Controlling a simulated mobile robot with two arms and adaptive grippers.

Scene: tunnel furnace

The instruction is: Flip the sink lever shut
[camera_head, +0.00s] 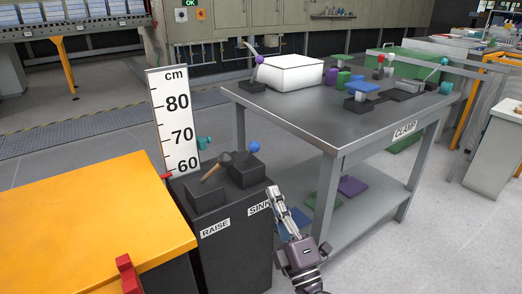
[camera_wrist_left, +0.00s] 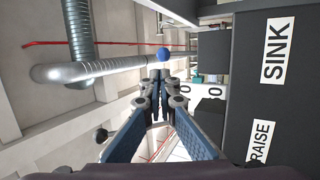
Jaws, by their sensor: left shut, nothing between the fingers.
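The sink lever's blue ball knob (camera_head: 254,148) stands up over a dark block (camera_head: 246,172) on the pedestal, behind the SINK label (camera_head: 259,208). The lever's shaft is mostly hidden. My left gripper (camera_head: 273,190) is at the pedestal's right front edge, near the SINK label, with its fingers pointing up and away. It is shut and empty, apart from the knob. In the left wrist view the blue knob (camera_wrist_left: 163,54) shows just beyond the closed fingertips (camera_wrist_left: 161,76). My right gripper is not in view.
Beside it, the RAISE block (camera_head: 206,196) carries a brown-handled lever (camera_head: 212,170) lying tilted. A centimetre scale board (camera_head: 174,120) stands behind. A grey table (camera_head: 335,125) marked CLAMP is close on the right, and an orange-topped cabinet (camera_head: 90,220) is on the left.

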